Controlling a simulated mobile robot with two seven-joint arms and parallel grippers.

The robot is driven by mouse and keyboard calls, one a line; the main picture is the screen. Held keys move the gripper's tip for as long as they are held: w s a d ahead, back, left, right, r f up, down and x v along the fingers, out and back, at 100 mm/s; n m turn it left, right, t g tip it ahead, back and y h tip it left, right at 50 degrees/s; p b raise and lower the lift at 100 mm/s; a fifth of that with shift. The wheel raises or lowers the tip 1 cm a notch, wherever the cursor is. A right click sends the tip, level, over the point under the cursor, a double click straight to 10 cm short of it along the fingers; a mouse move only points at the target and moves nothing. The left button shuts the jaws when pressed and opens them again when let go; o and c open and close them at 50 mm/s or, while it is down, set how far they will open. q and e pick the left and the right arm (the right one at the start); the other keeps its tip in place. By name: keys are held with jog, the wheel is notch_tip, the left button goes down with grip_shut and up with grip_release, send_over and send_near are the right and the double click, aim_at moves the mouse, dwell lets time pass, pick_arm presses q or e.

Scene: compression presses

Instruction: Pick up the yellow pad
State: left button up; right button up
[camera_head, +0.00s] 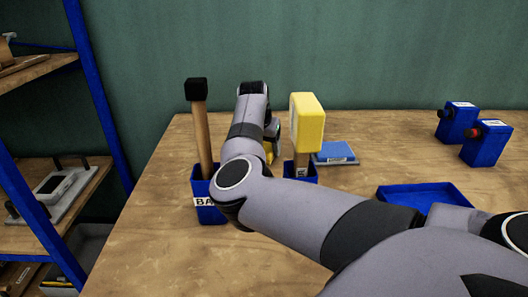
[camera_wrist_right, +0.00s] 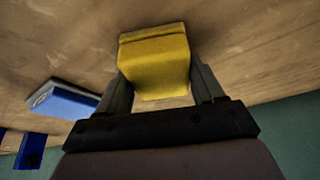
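The yellow pad (camera_wrist_right: 155,65) shows in the right wrist view between the two dark fingers of my right gripper (camera_wrist_right: 160,85), against a wooden tabletop. The fingers lie close along both its sides; I cannot tell whether they press on it. In the head view a small yellow patch (camera_head: 269,152) shows beside the end of my right arm, mostly hidden by it. My right gripper (camera_head: 276,136) is partly hidden behind the arm there. My left gripper is not in view.
A yellow-headed mallet (camera_head: 308,122) and a black-headed one (camera_head: 197,90) stand in blue holders near my right arm. A flat blue block (camera_head: 335,153) lies behind, a blue tray (camera_head: 425,193) to the right. Two blue button boxes (camera_head: 458,122) (camera_head: 487,143) stand at the far right.

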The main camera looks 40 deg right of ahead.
aim_at(265, 145)
jog(key=shift+c, duration=0.7)
notch_tip(265, 145, up, 20)
jog(key=p, duration=0.1)
jog(key=o, duration=0.4)
jog(key=shift+c, duration=1.2)
jog(key=shift+r+p, duration=0.1)
jog(key=shift+p, duration=0.3)
